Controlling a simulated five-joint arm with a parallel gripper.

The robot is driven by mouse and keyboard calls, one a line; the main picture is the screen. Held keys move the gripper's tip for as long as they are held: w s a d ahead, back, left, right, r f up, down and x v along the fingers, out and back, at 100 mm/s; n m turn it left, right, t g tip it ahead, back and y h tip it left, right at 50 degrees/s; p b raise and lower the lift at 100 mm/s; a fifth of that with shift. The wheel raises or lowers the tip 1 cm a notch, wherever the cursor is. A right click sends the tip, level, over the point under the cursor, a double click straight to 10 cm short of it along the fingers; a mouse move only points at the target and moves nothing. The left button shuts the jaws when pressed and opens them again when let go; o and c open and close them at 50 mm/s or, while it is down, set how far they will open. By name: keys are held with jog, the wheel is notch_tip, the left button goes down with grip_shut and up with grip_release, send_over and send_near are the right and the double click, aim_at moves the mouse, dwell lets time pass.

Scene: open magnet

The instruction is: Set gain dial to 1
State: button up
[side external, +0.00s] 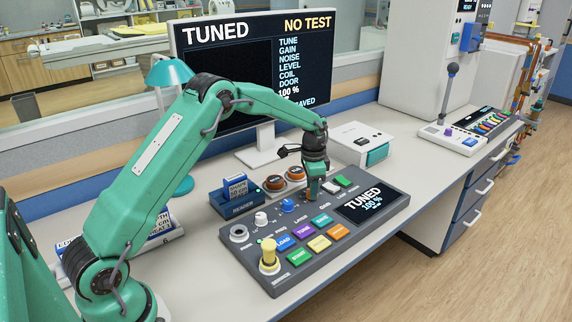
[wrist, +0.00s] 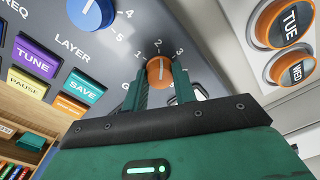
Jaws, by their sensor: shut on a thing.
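The gain dial is a small orange knob (wrist: 159,72) on the grey control panel, with 1, 2 and 3 printed around its far side in the wrist view. My gripper (wrist: 160,80) is shut on it, one green finger on each side. A light mark on the knob seems to face about the 2, but it is too small to be sure. In the side external view my gripper (side external: 313,192) points down at the panel (side external: 268,284), and the dial is hidden behind the fingers.
A blue knob (side external: 288,206) is left of my gripper, with orange buttons (side external: 296,173) behind. The panel screen (side external: 364,203) reads TUNED 100 %. A monitor (side external: 225,75) stands behind.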

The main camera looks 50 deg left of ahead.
jog(key=n, duration=0.5)
jog(key=shift+d+n, duration=0.15)
jog(key=shift+n, duration=0.15)
jog(key=n, duration=0.5)
jog(key=shift+d+n, duration=0.1)
jog(key=shift+n, duration=0.3)
jog(key=shift+c, duration=0.2)
jog(key=o, duration=1)
jog(key=shift+r, duration=0.15)
